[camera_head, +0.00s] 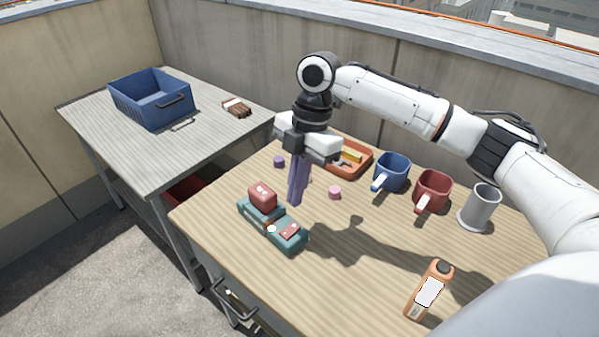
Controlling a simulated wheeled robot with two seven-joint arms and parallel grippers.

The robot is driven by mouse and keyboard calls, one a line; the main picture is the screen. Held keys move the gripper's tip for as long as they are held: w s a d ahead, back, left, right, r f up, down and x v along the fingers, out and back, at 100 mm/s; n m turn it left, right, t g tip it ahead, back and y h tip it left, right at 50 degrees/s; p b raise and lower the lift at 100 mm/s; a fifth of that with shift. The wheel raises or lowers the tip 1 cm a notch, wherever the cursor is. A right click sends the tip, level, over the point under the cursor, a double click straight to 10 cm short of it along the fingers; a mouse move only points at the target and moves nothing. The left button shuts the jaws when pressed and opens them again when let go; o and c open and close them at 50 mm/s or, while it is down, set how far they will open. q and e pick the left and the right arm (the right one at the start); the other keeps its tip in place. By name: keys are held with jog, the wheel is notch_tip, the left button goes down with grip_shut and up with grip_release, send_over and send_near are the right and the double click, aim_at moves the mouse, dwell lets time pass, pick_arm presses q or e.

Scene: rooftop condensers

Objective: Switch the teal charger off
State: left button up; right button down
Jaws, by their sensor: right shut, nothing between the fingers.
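The teal charger (288,242) lies on the wooden table, towards its left front edge. A red block, seemingly a battery (262,197), sits on its far left end. A small red part (290,231) and a pale round spot (271,229) show on its top; I cannot tell the switch position. My right gripper (295,203) points down with its purple fingers shut and empty. It is just behind and above the charger, apart from it as far as I can tell. My left gripper is not in view.
Behind stand an orange tray (371,165), a blue mug (392,172), a red mug (432,191) and a grey mug (479,208). A pink piece (335,192) is nearby. The left table holds a blue crate (150,112).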

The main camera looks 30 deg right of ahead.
send_over(292, 227)
jog(key=f, duration=0.5)
jog(key=shift+d+f, duration=0.5)
jog(key=shift+f, duration=0.4)
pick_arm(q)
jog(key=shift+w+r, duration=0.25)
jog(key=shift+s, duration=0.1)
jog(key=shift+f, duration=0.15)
pick_arm(e)
jog(key=shift+w+f, duration=0.1)
